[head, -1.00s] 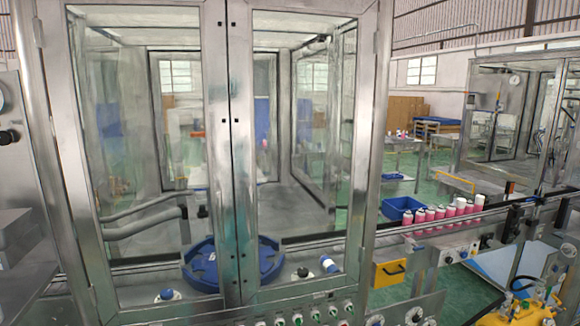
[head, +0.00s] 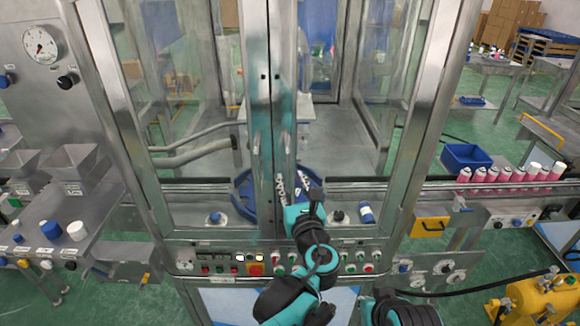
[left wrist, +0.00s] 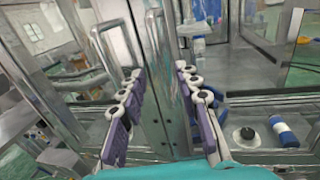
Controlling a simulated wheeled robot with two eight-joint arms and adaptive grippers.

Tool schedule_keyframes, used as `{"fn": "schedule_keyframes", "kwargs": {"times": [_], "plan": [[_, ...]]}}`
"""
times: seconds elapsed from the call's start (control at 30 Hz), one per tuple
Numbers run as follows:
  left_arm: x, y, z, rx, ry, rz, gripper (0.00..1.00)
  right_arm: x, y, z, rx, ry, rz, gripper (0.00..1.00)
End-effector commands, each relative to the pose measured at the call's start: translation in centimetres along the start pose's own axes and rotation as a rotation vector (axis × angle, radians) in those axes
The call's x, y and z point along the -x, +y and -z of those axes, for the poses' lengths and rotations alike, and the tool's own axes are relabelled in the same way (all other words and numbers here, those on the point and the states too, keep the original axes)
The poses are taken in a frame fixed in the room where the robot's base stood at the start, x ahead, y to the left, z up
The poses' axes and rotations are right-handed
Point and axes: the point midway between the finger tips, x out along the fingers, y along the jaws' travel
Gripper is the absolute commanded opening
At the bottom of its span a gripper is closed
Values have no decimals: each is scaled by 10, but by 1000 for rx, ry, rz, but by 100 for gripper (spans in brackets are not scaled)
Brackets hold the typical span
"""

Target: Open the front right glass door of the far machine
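A metal-framed machine with two tall front glass doors stands in front of me. Its front right glass door (head: 345,130) looks shut, its inner metal stile (head: 284,90) next to the stile of the left door (head: 257,100). My left gripper (head: 290,178) is in front of the lower part of these stiles. In the left wrist view, my left gripper (left wrist: 158,75) has its two fingers apart, with metal stiles showing between them and nothing visibly held. I cannot tell whether a finger touches the door. Part of my right arm shows at the bottom, but its gripper is out of view.
A control panel with a red button (head: 256,269) runs below the doors. A blue round part (head: 243,200) sits behind the glass. A conveyor with pink cans (head: 507,174) and a blue bin (head: 465,157) are right. A yellow device (head: 545,300) stands at lower right.

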Motion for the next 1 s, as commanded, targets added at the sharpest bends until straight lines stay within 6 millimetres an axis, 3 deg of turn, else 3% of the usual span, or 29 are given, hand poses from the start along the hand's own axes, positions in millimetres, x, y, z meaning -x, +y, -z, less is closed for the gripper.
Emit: {"fn": "schedule_keyframes", "kwargs": {"times": [0.1, 0.3, 0.63, 0.77, 1.0], "plan": [[-22, 1, 1, 2, 1, -4, 33, -2, 0, -1, 0, 0, 0, 0], [-44, 1, 0, 3, 1, -2, 33, -3, 0, -2, 0, 0, 0, 0], [-49, 1, 0, 4, 2, -1, 33, -3, 0, -2, 0, 0, 0, 0], [-49, 1, 0, 4, 2, -1, 1, -3, 0, -2, 0, 0, 0, 0], [-49, 1, 0, 5, 2, -1, 0, -3, 0, -2, 0, 0, 0, 0]]}}
